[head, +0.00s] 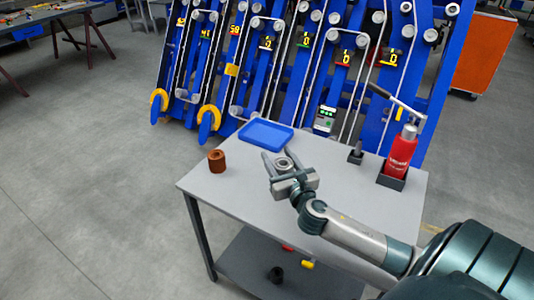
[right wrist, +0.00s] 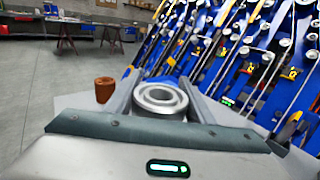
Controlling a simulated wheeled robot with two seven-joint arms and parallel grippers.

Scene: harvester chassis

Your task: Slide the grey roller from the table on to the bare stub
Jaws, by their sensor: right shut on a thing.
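The grey roller (head: 284,162) is a short ring with a hole through its middle, seen near the middle of the table. My right gripper (head: 289,168) is shut on it, one finger on each side. In the right wrist view the roller (right wrist: 160,98) sits between the two fingers with its round face up. I cannot tell whether it touches the table or is just above it. The blue harvester chassis (head: 300,60) stands behind the table and carries several grey rollers. I cannot pick out the bare stub among them. My left gripper is not in view.
On the grey table (head: 235,185) are a brown roller (head: 217,161) at left, a blue tray (head: 265,135) at the back, and a red bottle (head: 401,153) in a dark holder at right. A small dark object (head: 356,153) stands near the bottle. The front left tabletop is clear.

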